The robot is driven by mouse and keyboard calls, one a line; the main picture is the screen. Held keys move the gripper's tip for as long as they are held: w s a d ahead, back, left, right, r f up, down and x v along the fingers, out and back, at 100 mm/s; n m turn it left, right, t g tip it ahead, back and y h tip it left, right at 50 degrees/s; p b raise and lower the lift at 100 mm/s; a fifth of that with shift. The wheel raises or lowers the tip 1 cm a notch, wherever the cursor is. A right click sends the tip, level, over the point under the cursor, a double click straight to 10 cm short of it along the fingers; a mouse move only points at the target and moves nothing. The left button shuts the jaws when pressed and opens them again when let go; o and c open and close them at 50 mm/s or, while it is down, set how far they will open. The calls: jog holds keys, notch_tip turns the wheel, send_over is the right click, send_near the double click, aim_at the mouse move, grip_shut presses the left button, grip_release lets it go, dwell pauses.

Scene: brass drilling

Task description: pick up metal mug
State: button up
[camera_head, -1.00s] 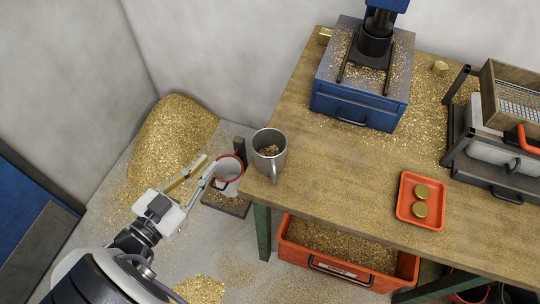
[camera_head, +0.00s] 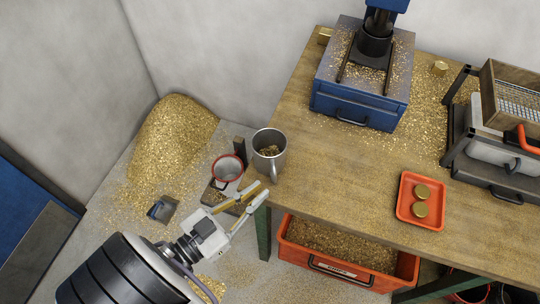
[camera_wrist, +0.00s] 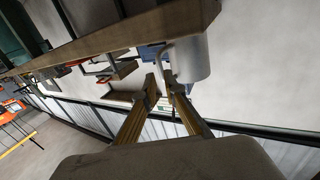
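The metal mug (camera_head: 262,139) is a grey steel cup with brass shavings inside. It stands upright at the left end of the workbench, its handle towards the front. In the wrist view the mug (camera_wrist: 192,60) is beyond my fingertips, with its handle to the left. My gripper (camera_head: 252,192) is open and empty, below and in front of the mug, near the bench's left corner. In the wrist view my gripper (camera_wrist: 166,88) has its fingers apart, and the handle appears just beyond the gap between them. I cannot tell the exact distance.
The wooden bench (camera_head: 300,190) holds a blue drill press base (camera_head: 365,85) and a red tray (camera_head: 408,213) with brass discs. A brass shavings heap (camera_head: 172,135) lies behind. A red crate (camera_head: 320,268) sits under the bench.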

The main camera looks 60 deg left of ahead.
aim_at(273, 179)
jog(key=shift+w+a, duration=0.2)
jog(key=shift+w, duration=0.35)
jog(key=shift+w, duration=0.1)
jog(key=shift+f+x, duration=0.15)
jog(key=shift+x, duration=1.1)
jog(key=shift+f+x, duration=0.15)
jog(key=shift+x, duration=1.1)
jog(key=shift+a, duration=0.1)
grip_shut()
jog(key=shift+r, duration=0.15)
jog(key=shift+r, duration=4.9)
